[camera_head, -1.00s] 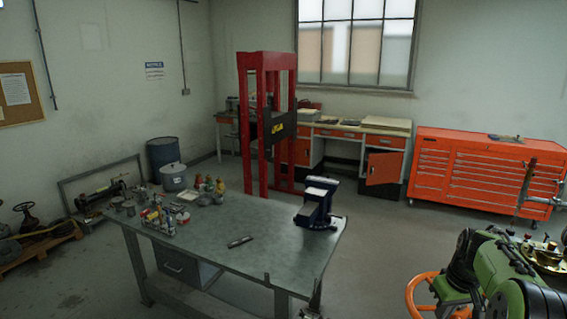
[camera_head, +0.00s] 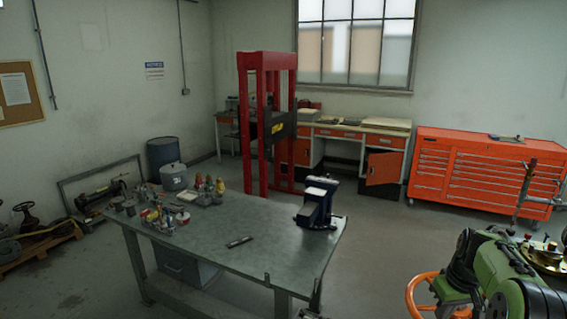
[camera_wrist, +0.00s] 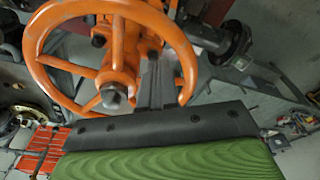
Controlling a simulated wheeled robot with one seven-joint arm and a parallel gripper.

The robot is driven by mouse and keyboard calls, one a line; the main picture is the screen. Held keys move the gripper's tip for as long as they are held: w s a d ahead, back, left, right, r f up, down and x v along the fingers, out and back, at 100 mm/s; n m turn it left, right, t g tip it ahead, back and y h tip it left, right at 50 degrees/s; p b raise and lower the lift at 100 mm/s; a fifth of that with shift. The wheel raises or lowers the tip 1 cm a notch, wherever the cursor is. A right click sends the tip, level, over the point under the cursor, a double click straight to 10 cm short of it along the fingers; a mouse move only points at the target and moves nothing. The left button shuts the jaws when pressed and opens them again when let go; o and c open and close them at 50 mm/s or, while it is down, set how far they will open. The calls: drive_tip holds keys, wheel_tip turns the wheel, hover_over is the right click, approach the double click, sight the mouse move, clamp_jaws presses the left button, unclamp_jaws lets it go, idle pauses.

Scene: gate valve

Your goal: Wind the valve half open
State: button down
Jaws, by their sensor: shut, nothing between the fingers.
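The valve's orange handwheel (camera_wrist: 66,65) fills the upper left of the wrist view, with its spokes, hub and a grey nut (camera_wrist: 113,96) at the centre. It also shows at the bottom right of the head view (camera_head: 411,296), partly hidden by my green arm. My gripper (camera_wrist: 154,62) is shut and empty. Its dark fingers reach over the wheel, right of the hub and inside the rim, beside the orange spokes. I cannot tell whether they touch a spoke or the rim. The fingers are not clear in the head view.
A grey workbench (camera_head: 245,265) with a dark vise (camera_head: 318,203) stands left of the wheel. An orange tool cabinet (camera_head: 480,172) and a red press frame (camera_head: 248,120) stand behind. Floor is free between bench and cabinet. A dark flanged pipe part (camera_wrist: 232,42) lies right of the wheel.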

drive_tip(key=shift+s+a+f+b, duration=0.1)
drive_tip(key=shift+s+f+b, duration=0.05)
drive_tip(key=shift+f+b, duration=1.15)
drive_tip(key=shift+s+f+b, duration=0.15)
drive_tip(key=shift+f+b, duration=0.6)
drive_tip(key=shift+f, duration=0.9)
drive_tip(key=d+p, duration=0.2)
drive_tip(key=d, duration=0.3)
drive_tip(key=d+r+p, duration=0.1)
drive_tip(key=d+p, duration=0.1)
drive_tip(key=d, duration=0.3)
drive_tip(key=d+p, duration=0.2)
drive_tip(key=d, duration=0.3)
drive_tip(key=shift+s+r, duration=0.15)
drive_tip(key=shift+r, duration=0.05)
drive_tip(key=shift+w+d, duration=0.2)
drive_tip(key=shift+w, duration=0.3)
